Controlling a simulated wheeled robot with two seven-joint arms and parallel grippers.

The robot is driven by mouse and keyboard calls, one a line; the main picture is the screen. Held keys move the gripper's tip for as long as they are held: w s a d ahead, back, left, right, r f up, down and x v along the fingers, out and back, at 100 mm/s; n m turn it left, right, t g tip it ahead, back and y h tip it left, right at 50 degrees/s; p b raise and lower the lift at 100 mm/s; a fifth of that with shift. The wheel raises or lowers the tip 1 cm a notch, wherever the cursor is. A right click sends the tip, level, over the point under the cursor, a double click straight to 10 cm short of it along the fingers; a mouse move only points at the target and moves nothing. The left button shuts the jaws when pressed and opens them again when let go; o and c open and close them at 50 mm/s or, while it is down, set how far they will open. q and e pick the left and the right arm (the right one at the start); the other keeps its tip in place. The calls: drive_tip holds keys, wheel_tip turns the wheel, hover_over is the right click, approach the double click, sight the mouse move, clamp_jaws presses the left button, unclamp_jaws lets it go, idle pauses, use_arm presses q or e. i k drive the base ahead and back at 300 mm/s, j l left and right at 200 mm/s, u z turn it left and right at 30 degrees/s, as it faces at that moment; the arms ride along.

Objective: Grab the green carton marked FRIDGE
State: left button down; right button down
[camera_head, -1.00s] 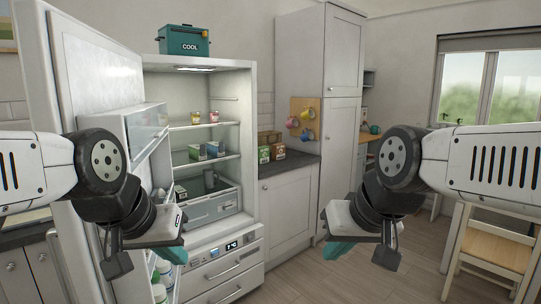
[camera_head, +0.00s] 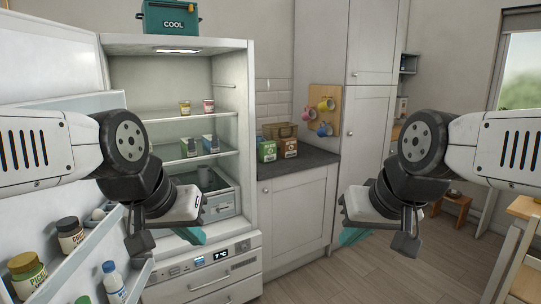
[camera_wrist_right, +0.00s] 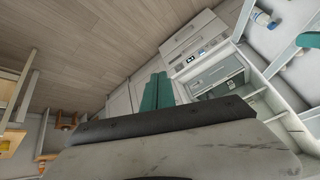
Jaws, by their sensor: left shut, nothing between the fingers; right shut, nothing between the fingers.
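A green carton (camera_head: 266,150) stands on the dark counter right of the open fridge, beside a brown carton. Another small green carton (camera_head: 189,147) stands on a fridge shelf, next to a blue one. The lettering on both is too small to read, so I cannot tell which is marked FRIDGE. My left gripper (camera_head: 191,236) is shut and empty, in front of the fridge's lower part. My right gripper (camera_head: 353,236) is shut and empty, in front of and right of the counter cabinet; its teal fingers show in the right wrist view (camera_wrist_right: 158,92). Neither gripper touches a carton.
The open fridge door (camera_head: 85,240) carries jars and bottles at the left. A brown carton (camera_head: 288,148) and a basket (camera_head: 280,130) are on the counter (camera_head: 315,158). Jars stand on the upper fridge shelf. A wooden chair (camera_head: 522,250) is at the right. The floor between is clear.

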sight(267, 151)
drive_tip(key=i+l, duration=0.1)
drive_tip(key=i, duration=0.55)
drive_tip(key=i+l+u, duration=0.5)
drive_tip(key=i, duration=0.65)
drive_tip(key=i+l+u, duration=0.5)
drive_tip(key=i+l, duration=0.5)
drive_tip(key=l, duration=0.1)
